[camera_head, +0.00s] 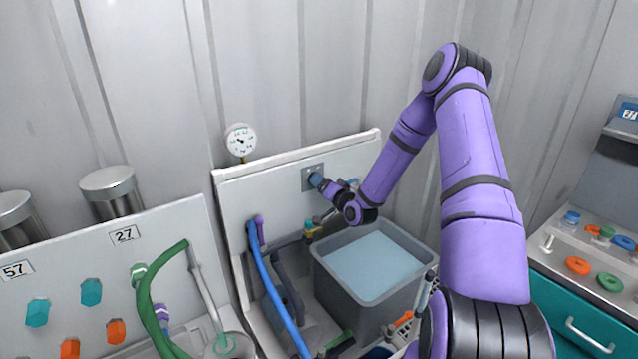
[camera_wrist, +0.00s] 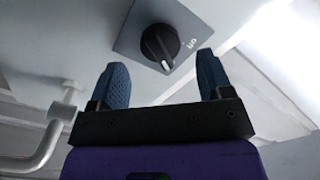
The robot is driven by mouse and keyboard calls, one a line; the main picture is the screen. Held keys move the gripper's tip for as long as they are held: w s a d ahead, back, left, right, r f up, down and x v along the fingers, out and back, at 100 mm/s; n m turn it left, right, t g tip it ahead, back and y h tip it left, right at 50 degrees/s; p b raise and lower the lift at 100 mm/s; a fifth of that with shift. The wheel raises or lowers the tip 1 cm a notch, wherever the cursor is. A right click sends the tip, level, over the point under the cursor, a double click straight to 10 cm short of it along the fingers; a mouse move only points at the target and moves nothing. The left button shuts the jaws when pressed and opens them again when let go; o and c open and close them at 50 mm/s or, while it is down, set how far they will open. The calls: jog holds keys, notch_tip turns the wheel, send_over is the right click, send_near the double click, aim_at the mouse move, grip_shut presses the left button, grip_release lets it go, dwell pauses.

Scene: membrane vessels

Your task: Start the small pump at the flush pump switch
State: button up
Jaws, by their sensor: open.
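The flush pump switch is a black rotary knob (camera_wrist: 160,45) on a grey plate (camera_wrist: 197,18), seen in the wrist view. A white line marks the knob, and small lettering stands to its right on the plate. In the head view the grey plate (camera_head: 307,180) is on the upright white panel, and the knob is hidden behind my gripper (camera_head: 316,180). My gripper also shows in the wrist view (camera_wrist: 158,80). It is open, its two blue fingers apart and empty, pointing at the plate. The knob appears beyond and between the fingertips; I cannot tell whether they touch it.
A grey tank of water (camera_head: 375,262) stands below my forearm. A pressure gauge (camera_head: 241,140) rises above the panel's top edge. A blue hose (camera_head: 268,285) and grey pipes run left of the tank. A teal cabinet (camera_head: 585,325) with loose parts on top stands at right.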

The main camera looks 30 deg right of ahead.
jog(key=s, duration=0.7)
jog(key=shift+s+d, duration=0.15)
jog(key=shift+s, duration=0.1)
jog(key=s+a+r+n+g+h, duration=0.1)
jog(key=s+a+r+n+g, duration=0.15)
jog(key=r, duration=0.45)
jog(key=s+a+r+n+g, duration=0.2)
jog(key=a+r+g, duration=0.15)
jog(key=r, duration=0.25)
jog(key=s+a+r+n+g+h, duration=0.1)
jog(key=s+a+r+n+g, duration=0.2)
jog(key=r, duration=0.4)
jog(key=s+a+r+g, duration=0.1)
jog(key=s+a+r, duration=0.2)
jog(key=s, duration=0.6)
jog(key=s+a+r+n+g+y, duration=0.1)
jog(key=s+a+r, duration=0.2)
jog(key=s, duration=0.6)
jog(key=s+a+r+g, duration=0.1)
jog(key=s+a+r, duration=0.3)
jog(key=s, duration=0.5)
jog(key=shift+r+g, duration=0.4)
jog(key=shift+r, duration=0.4)
